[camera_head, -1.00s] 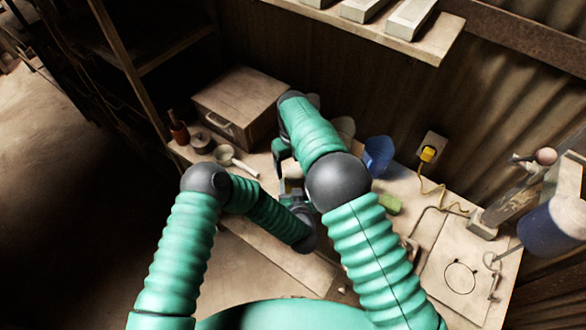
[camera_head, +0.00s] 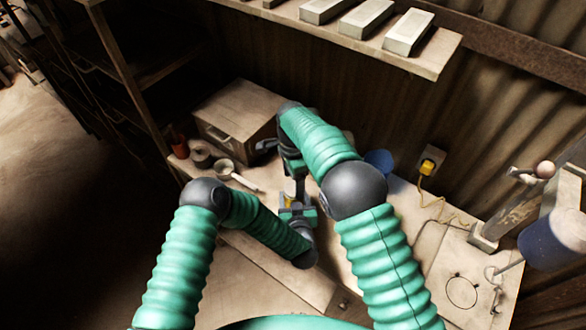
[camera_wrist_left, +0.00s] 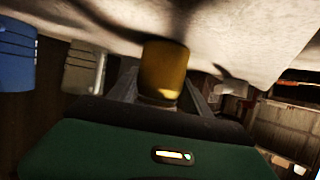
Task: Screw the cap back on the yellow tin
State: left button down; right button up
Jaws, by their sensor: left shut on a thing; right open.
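The yellow tin (camera_wrist_left: 165,68) stands between the fingers of my left gripper in the left wrist view. A paler, narrower end shows at its lower edge in that picture. In the head view only a small yellow patch of the tin (camera_head: 290,201) shows, at the bench's front part. My left gripper (camera_head: 297,212) is shut on the tin. My right gripper (camera_head: 292,172) is open, just above and behind the tin; its fingertips are hard to make out. I cannot make out the cap in either view.
A wooden box (camera_head: 240,115) stands at the back left, with a small white pan (camera_head: 224,170) and a red bottle (camera_head: 179,143) nearby. A blue cup (camera_head: 380,161) stands behind my right arm. A yellow plug (camera_head: 427,168) and its cable lie to the right.

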jog(key=n, duration=0.6)
jog(key=shift+s+n, duration=0.1)
jog(key=shift+n, duration=0.3)
jog(key=n, duration=0.3)
jog(key=shift+r, duration=0.1)
jog(key=n, duration=0.6)
jog(key=shift+r+n, duration=0.15)
jog(key=shift+n, duration=0.15)
jog(key=n, duration=0.6)
jog(key=shift+r+n, duration=0.25)
jog(key=shift+n, duration=0.05)
jog(key=n, duration=0.6)
jog(key=shift+r+n, duration=0.3)
jog(key=n, duration=0.6)
jog(key=shift+w+r, duration=0.25)
jog(key=shift+r, duration=0.1)
jog(key=n, duration=0.6)
jog(key=shift+w+r, duration=0.25)
jog(key=shift+r, duration=0.15)
jog(key=n, duration=0.5)
jog(key=shift+w+r+t, duration=0.2)
jog(key=shift+r+t, duration=0.1)
jog(key=shift+r, duration=0.1)
